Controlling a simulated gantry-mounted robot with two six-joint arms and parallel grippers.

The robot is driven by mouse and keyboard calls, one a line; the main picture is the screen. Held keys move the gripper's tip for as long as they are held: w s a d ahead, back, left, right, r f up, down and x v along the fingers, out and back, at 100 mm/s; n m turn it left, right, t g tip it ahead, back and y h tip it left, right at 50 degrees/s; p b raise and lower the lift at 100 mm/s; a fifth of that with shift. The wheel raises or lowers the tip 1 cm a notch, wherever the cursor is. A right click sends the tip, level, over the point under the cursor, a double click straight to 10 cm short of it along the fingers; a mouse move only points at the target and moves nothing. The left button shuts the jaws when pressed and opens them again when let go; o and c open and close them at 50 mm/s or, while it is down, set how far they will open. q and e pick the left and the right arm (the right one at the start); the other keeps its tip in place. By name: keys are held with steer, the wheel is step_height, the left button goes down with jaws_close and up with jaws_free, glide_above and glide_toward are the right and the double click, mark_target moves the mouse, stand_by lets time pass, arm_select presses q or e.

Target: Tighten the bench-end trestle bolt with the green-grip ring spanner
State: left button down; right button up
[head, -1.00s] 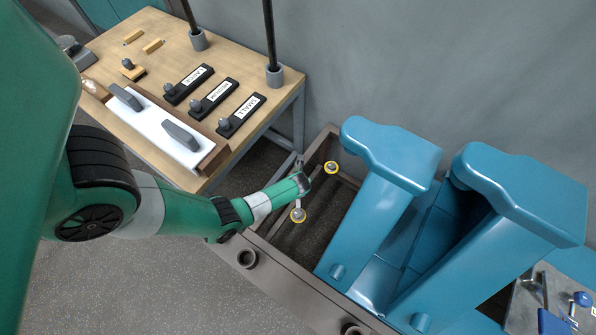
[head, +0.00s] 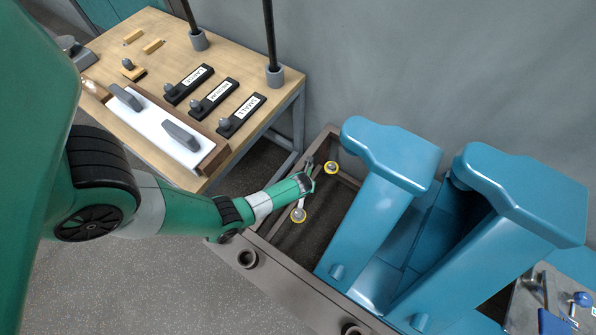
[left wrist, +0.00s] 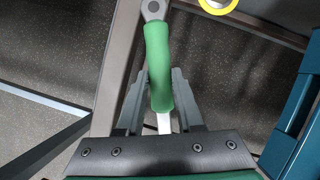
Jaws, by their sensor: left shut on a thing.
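My left gripper (head: 305,183) is shut on the green grip of the spanner (left wrist: 158,65), over the open trestle frame (head: 290,262). In the left wrist view the grip stands between the two fingers, with a grey end above it and a pale shank below. In the head view the pale shank (head: 302,202) runs down to the lower yellow-ringed bolt (head: 299,216). It overlaps that bolt; I cannot tell whether the ring is seated. Another yellow-ringed bolt (head: 331,168) lies farther up; a yellow ring also shows in the left wrist view (left wrist: 218,5).
Blue trestle-like legs (head: 375,205) stand close to the right of the gripper. A wooden bench (head: 150,55) at upper left holds labelled black blocks (head: 213,97) and a white tray with grey handles. A grey wall closes the back.

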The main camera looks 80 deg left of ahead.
arm_select(q)
steer(key=shift+s+a+n+g, duration=0.2)
steer(key=shift+s+n+g, duration=0.1)
steer(key=shift+s+n, duration=0.35)
steer(key=shift+w, duration=0.1)
stand_by(1.4)
steer(key=c, duration=1.2)
jaws_free()
steer(key=shift+c, duration=0.2)
jaws_close()
steer(key=shift+s+n+p, duration=0.2)
steer(key=shift+n+p, duration=0.05)
steer(key=shift+p, duration=0.15)
steer(key=shift+r+p, duration=1.15)
steer(key=shift+p, duration=0.7)
stand_by(1.3)
